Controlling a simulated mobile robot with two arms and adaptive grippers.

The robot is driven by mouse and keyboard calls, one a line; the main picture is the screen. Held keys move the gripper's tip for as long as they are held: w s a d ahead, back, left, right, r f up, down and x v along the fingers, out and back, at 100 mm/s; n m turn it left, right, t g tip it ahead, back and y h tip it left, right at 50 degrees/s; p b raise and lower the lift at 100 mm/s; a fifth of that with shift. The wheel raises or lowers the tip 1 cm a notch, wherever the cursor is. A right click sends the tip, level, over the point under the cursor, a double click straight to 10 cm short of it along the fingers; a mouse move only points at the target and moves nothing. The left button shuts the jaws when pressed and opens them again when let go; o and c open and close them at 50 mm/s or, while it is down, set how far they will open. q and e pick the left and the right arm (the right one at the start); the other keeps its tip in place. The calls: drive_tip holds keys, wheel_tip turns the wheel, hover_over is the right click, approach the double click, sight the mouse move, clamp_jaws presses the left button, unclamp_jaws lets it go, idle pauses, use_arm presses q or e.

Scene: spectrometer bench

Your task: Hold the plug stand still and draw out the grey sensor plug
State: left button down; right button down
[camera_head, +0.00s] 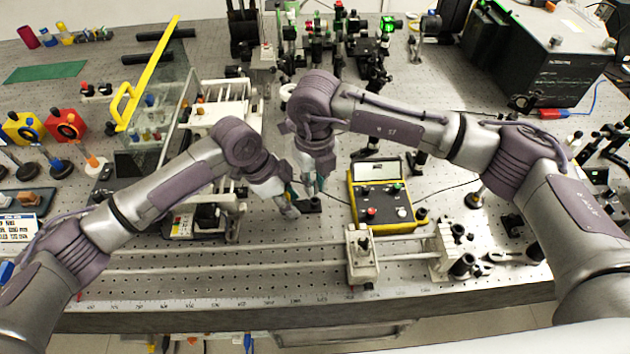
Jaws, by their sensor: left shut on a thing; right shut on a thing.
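The plug stand (312,205) shows as a small dark foot on the perforated bench top, near the middle of the picture. My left gripper (290,207) comes in low from the left and is shut at the stand, on its left side. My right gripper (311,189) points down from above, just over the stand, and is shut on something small. The grey sensor plug is hidden by the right gripper's fingers, so I cannot tell whether it sits in the stand or is clear of it.
A yellow-framed control box (383,196) stands close to the right, with a thin cable beside it. A white-railed frame (215,105) stands to the left. A long rail (300,268) runs in front. Optics mounts crowd the back.

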use_arm(q)
drive_tip(key=c, duration=0.7)
unclamp_jaws()
drive_tip(key=shift+o, duration=0.2)
